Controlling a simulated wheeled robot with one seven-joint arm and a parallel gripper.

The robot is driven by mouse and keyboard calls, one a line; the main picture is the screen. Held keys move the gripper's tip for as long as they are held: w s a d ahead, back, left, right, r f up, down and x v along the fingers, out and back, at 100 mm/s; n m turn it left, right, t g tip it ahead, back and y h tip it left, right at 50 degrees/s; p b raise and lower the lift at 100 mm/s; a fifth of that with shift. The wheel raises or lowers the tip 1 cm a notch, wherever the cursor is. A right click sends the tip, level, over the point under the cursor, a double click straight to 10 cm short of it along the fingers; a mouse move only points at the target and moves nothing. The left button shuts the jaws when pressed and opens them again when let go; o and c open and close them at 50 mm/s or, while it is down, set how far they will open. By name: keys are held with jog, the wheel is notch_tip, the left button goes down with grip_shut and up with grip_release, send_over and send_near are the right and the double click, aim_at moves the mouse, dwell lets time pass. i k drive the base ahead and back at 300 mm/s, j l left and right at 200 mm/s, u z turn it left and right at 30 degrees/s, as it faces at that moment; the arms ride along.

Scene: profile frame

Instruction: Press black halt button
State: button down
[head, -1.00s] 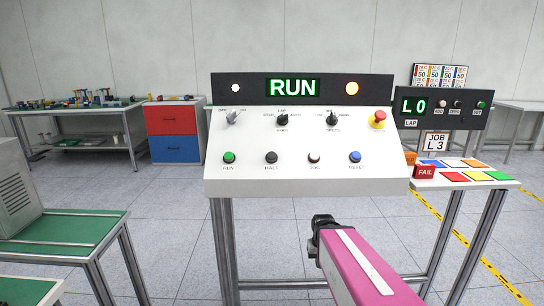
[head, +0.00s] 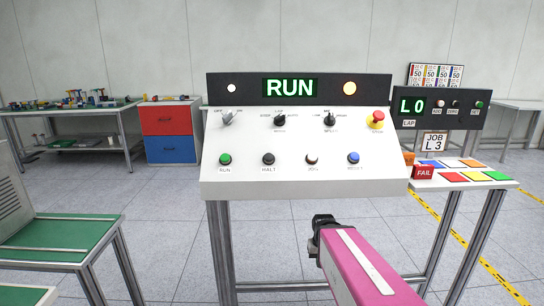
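The black halt button (head: 268,159) sits in the lower row of the white sloped control panel (head: 300,182), above a HALT label. The display (head: 290,88) above the panel reads RUN in green. My gripper (head: 322,222) is in front of and below the panel's front edge, right of the halt button and apart from it. My pink arm link runs back to the lower right. The fingertips are dark and small, so I cannot tell whether they are open or shut.
The panel also carries a blue RESET button (head: 353,157), a red emergency stop (head: 376,119) and selector knobs. A lap counter box (head: 441,108) and a table with coloured pads (head: 475,177) stand at right. A green-topped bench (head: 70,238) stands at left.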

aim_at(269, 158)
jog(key=i+z, duration=0.3)
jog(key=l+u, duration=0.15)
jog(key=l, duration=0.4)
jog(key=k+l+u, duration=0.25)
jog(key=u, duration=0.25)
jog(key=k+l+u, duration=0.15)
jog(key=k+u, duration=0.15)
jog(key=u, duration=0.15)
jog(key=k+u, duration=0.3)
jog(key=u, duration=0.2)
jog(key=k+u, duration=0.3)
jog(key=u, duration=0.15)
